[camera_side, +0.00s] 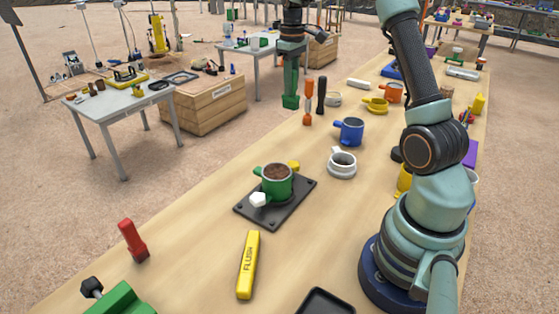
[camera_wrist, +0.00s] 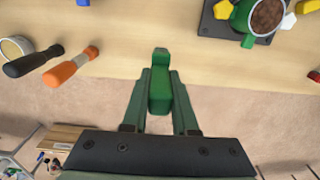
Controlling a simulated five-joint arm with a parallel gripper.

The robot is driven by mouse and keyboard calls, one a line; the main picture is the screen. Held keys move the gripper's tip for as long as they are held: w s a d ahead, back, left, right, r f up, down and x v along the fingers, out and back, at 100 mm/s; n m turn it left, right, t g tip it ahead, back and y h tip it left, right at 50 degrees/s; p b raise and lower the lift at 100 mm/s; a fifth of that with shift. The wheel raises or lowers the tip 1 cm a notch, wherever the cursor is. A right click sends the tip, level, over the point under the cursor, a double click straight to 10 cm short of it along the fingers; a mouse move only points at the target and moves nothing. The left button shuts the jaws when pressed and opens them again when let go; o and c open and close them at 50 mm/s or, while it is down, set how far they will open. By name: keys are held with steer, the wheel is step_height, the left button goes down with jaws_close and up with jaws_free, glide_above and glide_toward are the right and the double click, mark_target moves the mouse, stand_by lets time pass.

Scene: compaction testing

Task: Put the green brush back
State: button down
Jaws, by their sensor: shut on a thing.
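My gripper (camera_side: 290,84) is shut on the green brush (camera_side: 291,102) and holds it up in the air at the far-left edge of the long wooden table. In the wrist view the green brush (camera_wrist: 160,92) sits between the two fingers of my gripper (camera_wrist: 160,76), across the line of the table edge. Its lower end is hard to make out. An orange-handled tool (camera_side: 308,104) and a black-handled tool (camera_side: 322,94) are on the table just right of it; the orange tool (camera_wrist: 70,67) and the black tool (camera_wrist: 33,61) also show in the wrist view.
A green cup of brown soil (camera_side: 277,182) is on a dark plate (camera_side: 246,212). A blue mug (camera_side: 349,131), a white cup (camera_side: 342,164) and a pale bowl (camera_side: 333,99) are nearby. A yellow FLUSH marker (camera_side: 248,266) and a red tool (camera_side: 133,241) are at the front.

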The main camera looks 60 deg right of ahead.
step_height(320, 180, down, 15)
steer(key=shift+r, duration=0.15)
stand_by(0.5)
steer(key=c, duration=0.7)
jaws_free()
